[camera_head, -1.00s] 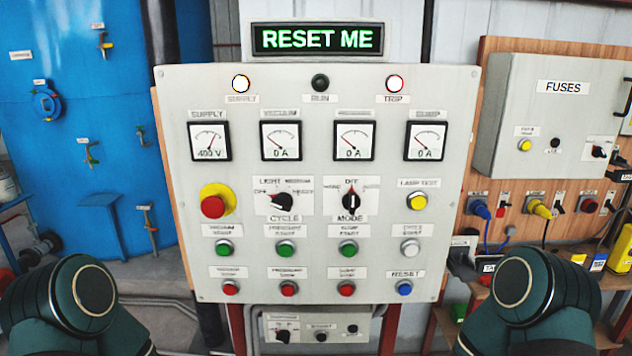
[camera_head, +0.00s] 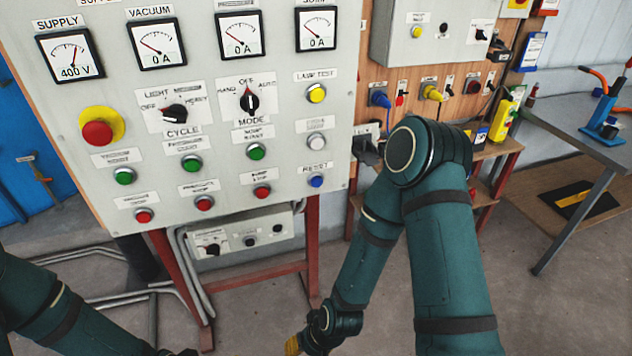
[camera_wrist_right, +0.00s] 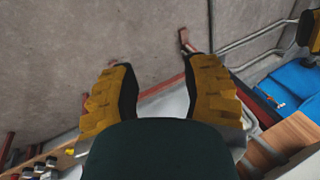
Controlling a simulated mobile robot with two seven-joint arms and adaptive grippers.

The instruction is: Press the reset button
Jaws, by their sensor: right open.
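The blue reset button (camera_head: 316,181) sits at the lower right of the grey control panel (camera_head: 215,75), under a RESET label. My right gripper (camera_head: 292,345) shows only as a bit of yellow finger at the bottom edge of the head view, well below the panel and apart from the button. In the right wrist view its two yellow fingers (camera_wrist_right: 160,95) are spread apart with nothing between them, over the floor. The button does not show clearly in the wrist view. My left arm is at the lower left of the head view; its gripper cannot be made out.
A red emergency button (camera_head: 97,133) and several green, red, white and yellow buttons share the panel. A small lower box (camera_head: 240,235) and red stand legs are beneath it. A grey table (camera_head: 590,125) stands at the right. Bare floor lies in front.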

